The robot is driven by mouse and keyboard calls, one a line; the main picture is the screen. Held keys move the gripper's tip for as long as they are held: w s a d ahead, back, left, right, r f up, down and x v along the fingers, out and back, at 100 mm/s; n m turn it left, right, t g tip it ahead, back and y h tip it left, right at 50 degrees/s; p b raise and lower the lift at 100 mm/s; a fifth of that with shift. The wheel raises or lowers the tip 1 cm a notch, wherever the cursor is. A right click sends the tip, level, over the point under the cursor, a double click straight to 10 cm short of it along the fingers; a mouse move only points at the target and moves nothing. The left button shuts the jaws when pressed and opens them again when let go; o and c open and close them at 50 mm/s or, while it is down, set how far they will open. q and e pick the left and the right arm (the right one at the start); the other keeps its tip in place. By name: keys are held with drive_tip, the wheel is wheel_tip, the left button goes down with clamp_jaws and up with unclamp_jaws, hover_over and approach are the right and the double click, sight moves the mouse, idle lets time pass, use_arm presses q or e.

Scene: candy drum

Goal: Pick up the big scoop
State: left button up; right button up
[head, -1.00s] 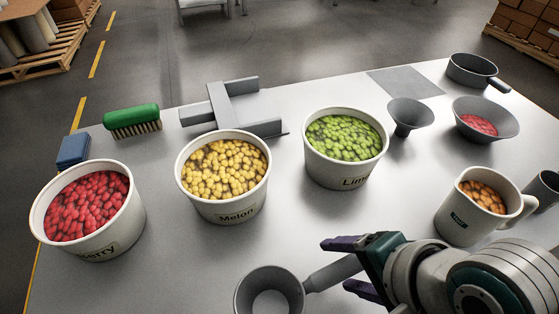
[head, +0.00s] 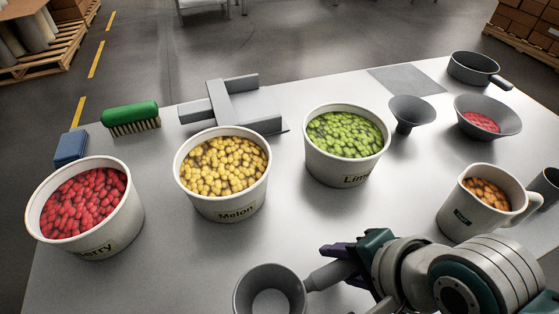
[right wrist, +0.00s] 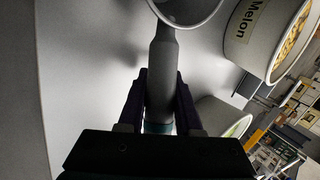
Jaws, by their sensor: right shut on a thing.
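The big scoop is a grey round cup (head: 268,289) with a thick handle pointing right, at the bottom middle of the head view. My right gripper (head: 335,262) is shut on its handle. In the right wrist view the scoop's handle (right wrist: 162,75) lies between the two dark fingers of the right gripper (right wrist: 160,95), with the cup at the top edge. The cup's lower part is cut off in the head view, and I cannot tell whether the scoop touches the table. My left gripper is not in view.
Tubs of red Berry (head: 110,235), yellow Melon (head: 225,205) and green Lime (head: 345,170) candies stand behind the scoop. A beige jug (head: 462,215) stands right of them, near my right arm. A funnel (head: 408,112), bowl (head: 487,118), pan (head: 472,68) and brush (head: 130,115) lie farther back.

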drive_tip(key=shift+r, duration=0.1)
clamp_jaws()
drive_tip(key=shift+r, duration=0.15)
wheel_tip(320, 180, up, 20)
drive_tip(key=p, duration=0.6)
drive_tip(key=shift+f, duration=0.2)
